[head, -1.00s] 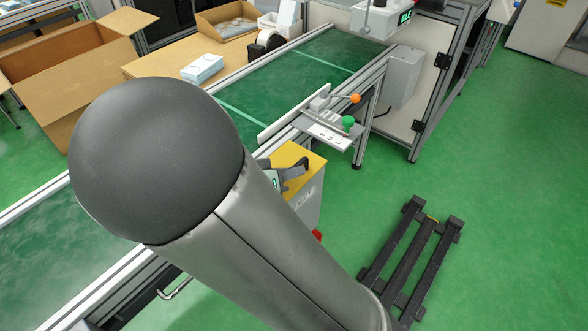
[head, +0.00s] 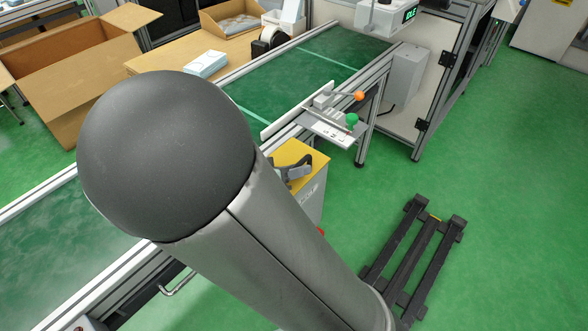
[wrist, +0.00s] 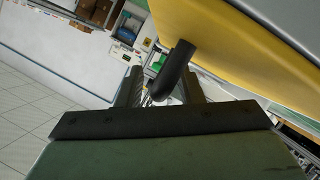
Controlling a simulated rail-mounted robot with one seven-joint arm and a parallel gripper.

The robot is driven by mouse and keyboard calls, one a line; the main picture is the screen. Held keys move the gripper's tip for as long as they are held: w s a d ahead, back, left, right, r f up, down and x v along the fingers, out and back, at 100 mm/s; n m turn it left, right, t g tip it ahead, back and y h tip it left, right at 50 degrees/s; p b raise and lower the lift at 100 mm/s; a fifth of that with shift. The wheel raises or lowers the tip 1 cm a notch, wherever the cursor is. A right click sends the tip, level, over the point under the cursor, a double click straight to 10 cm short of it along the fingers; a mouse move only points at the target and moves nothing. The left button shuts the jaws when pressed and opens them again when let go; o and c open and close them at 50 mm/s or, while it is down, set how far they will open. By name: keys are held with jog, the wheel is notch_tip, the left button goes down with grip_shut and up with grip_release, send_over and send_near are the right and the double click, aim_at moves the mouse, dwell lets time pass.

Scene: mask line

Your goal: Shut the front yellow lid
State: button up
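The yellow lid (head: 291,153) shows behind my arm in the head view, at the top of a pale bin (head: 312,195). It fills the upper right of the wrist view (wrist: 245,45), seen close up and slanting. My gripper (head: 297,170) is partly visible beside the lid in the head view. My arm hides much of the bin and anything left of it.
A green conveyor (head: 325,60) runs behind the bin. A small bracket plate with an orange knob (head: 359,96) and a green knob (head: 351,119) juts from its side. A black pallet-like frame (head: 418,250) lies on the open green floor at the right.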

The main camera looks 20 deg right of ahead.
jog(key=p+v, duration=0.3)
jog(key=v, duration=1.4)
jog(key=shift+p, duration=0.35)
jog(key=shift+r, duration=0.15)
jog(key=s+d+r+n+g+y+p, duration=0.1)
jog(key=s+d+r+n+y+p, duration=0.1)
jog(key=r+p, duration=0.6)
jog(key=s+d+r+n+g+y+p, duration=0.1)
jog(key=s+d+r+n+y+p, duration=0.2)
jog(key=r+y+p, duration=0.4)
jog(key=s+d+r+n+g+y+p, duration=0.1)
jog(key=s+d+r+n+y+p, duration=0.1)
jog(key=s+d+r+y+p, duration=0.2)
notch_tip(320, 180, up, 5)
jog(key=d+p, duration=0.2)
jog(key=p, duration=0.2)
jog(key=shift+s+d+f+n+g+y+p, duration=0.2)
jog(key=shift+s+d+n+g+y+p, duration=0.15)
jog(key=shift+s+n+g+y, duration=0.05)
